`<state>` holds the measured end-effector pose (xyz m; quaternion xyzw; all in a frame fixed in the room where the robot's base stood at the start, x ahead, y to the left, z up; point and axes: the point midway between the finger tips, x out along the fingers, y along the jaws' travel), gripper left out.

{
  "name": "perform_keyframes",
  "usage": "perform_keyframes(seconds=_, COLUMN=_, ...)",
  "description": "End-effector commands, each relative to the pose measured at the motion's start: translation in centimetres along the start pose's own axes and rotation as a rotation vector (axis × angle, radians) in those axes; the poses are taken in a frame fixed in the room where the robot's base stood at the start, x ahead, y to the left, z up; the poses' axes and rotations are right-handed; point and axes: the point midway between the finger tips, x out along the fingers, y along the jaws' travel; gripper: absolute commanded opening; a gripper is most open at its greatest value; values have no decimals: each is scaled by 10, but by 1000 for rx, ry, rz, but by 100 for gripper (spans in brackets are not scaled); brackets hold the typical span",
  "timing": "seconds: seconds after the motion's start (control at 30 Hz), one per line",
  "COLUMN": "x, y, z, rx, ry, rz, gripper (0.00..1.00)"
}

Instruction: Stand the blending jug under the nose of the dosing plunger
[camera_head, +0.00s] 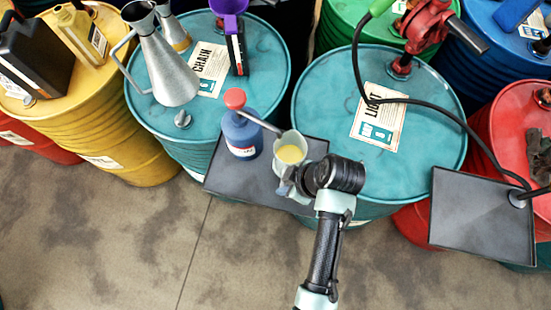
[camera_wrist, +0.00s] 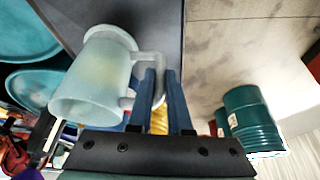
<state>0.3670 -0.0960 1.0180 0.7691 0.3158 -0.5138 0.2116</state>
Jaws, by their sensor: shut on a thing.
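The blending jug (camera_head: 282,165) is pale and translucent, with yellow liquid inside. It is upright at the right part of a dark tray. The dosing plunger (camera_head: 241,138) is a blue bottle with a red knob, standing on that tray to the jug's left. Its grey nose (camera_head: 262,124) slants right, and its tip appears at the jug's far rim. My gripper (camera_head: 290,184) is shut on the jug's handle. In the wrist view my gripper's blue fingers (camera_wrist: 161,78) pinch the handle beside the jug (camera_wrist: 90,90). I cannot tell whether the jug's base touches the tray.
The dark tray (camera_head: 225,182) sits before two teal drums (camera_head: 265,50) (camera_head: 440,110). A red pump (camera_head: 425,22) with a black hose and another tray (camera_head: 480,215) are right. Floor in front is clear.

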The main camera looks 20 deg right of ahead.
Motion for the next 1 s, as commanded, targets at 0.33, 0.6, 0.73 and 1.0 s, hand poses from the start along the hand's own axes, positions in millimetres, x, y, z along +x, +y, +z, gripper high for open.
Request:
perform_keyframes(seconds=0.33, x=14, y=0, z=-30, rx=0, ry=0, rz=-1, gripper=0)
perform_keyframes(seconds=0.6, x=42, y=1, z=-17, rx=0, ry=0, rz=1, gripper=0)
perform_keyframes(seconds=0.73, x=44, y=1, z=-16, rx=-2, ry=1, rz=4, gripper=0)
perform_keyframes(seconds=1.0, x=46, y=0, z=-15, rx=0, ry=-1, rz=1, gripper=26)
